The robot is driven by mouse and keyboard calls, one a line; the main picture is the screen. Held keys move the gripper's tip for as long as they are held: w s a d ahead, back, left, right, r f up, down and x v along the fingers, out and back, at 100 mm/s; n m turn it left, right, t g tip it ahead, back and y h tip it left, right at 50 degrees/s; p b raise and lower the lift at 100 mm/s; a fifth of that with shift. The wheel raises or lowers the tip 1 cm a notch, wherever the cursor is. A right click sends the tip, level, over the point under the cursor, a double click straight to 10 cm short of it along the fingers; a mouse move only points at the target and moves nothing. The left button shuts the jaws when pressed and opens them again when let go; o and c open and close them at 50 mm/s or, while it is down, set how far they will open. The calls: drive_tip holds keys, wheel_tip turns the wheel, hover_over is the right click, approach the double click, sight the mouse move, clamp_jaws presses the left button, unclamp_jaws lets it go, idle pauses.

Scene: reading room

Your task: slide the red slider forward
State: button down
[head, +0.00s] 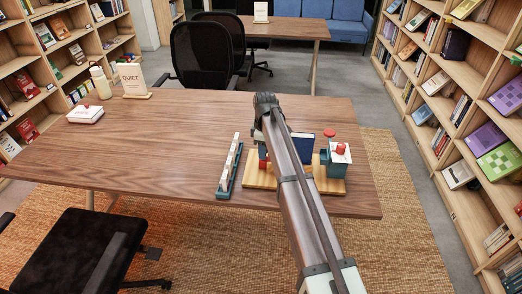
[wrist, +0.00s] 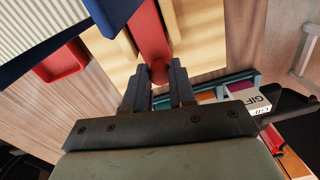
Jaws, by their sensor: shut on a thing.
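The red slider (wrist: 150,30) is a flat red strip with a rounded knob (wrist: 159,73), set along a pale wooden board (wrist: 205,35) in the wrist view. My gripper (wrist: 158,84) is shut on the knob, with one dark finger on each side. In the head view the wooden board (head: 259,181) lies near the right front of the table. There my arm covers the middle of the board and the gripper cannot be made out. A small red part (head: 263,164) shows just left of the arm, but I cannot tell whether it is the slider.
A narrow teal rack (head: 224,184) of cards stands left of the board. A dark blue panel (head: 303,147) and a teal box (head: 336,166) with red parts stand on the board's right side. The table's (head: 150,150) middle is clear. A white box (head: 85,115) lies far left.

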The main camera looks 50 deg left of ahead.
drive_tip(key=c, duration=0.9)
unclamp_jaws()
drive_tip(key=shift+w+d, duration=0.15)
drive_tip(key=shift+c, duration=0.2)
wheel_tip(320, 180, up, 14)
drive_tip(key=shift+w, duration=0.15)
drive_tip(key=shift+f, duration=0.1)
